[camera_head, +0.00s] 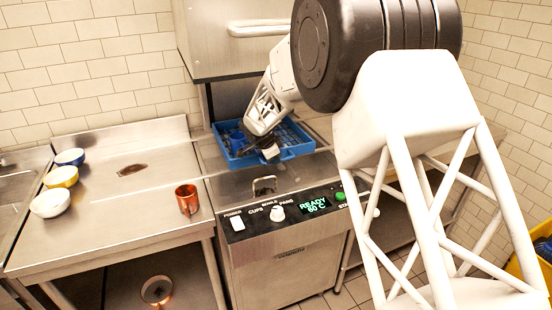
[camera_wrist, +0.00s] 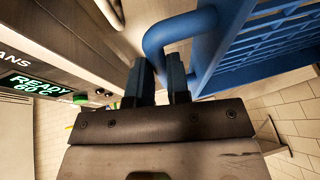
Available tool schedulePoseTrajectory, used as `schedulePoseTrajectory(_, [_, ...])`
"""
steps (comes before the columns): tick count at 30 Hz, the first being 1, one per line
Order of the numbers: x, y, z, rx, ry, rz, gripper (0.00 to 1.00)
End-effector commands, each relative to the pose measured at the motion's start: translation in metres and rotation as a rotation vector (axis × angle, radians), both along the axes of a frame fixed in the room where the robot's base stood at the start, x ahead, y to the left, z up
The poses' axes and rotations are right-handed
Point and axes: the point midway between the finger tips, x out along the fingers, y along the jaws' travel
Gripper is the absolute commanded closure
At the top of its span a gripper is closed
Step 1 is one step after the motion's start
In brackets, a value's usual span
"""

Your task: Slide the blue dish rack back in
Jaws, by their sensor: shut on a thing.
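The blue dish rack (camera_head: 298,136) sits in the opening of the steel dishwasher (camera_head: 235,182), under its raised hood, in the head view. My gripper (camera_head: 270,154) is at the rack's front edge. In the wrist view the rack (camera_wrist: 262,45) fills the upper right, with a thick blue loop handle (camera_wrist: 153,42) on its side. My gripper's two dark fingers (camera_wrist: 160,82) are shut on this handle. The arm hides part of the rack and its contents in the head view.
The raised hood (camera_head: 235,45) stands above the rack. The front panel (camera_head: 285,212) has knobs and a display reading READY 60 C. On the left counter are blue, yellow and white bowls (camera_head: 50,203) and a copper cup (camera_head: 187,199). A yellow bin (camera_head: 530,262) stands at right.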

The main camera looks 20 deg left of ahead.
Motion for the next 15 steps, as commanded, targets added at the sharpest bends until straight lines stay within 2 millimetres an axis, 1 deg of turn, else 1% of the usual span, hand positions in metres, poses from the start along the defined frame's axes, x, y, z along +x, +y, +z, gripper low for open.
schedulePoseTrajectory(3, [-0.0002,-0.0001,0.0001,0.000,0.000,0.000,1.00])
schedulePoseTrajectory(4, [-0.0002,-0.0001,0.0001,0.000,0.000,0.000,0.82])
schedulePoseTrajectory(6, [-0.0002,-0.0001,0.0001,0.000,0.000,0.001,0.71])
schedulePoseTrajectory(9, [-0.0002,0.0000,0.0000,0.000,0.000,0.001,0.58])
schedulePoseTrajectory(15, [0.0000,0.0000,0.0001,0.000,0.000,0.001,0.58])
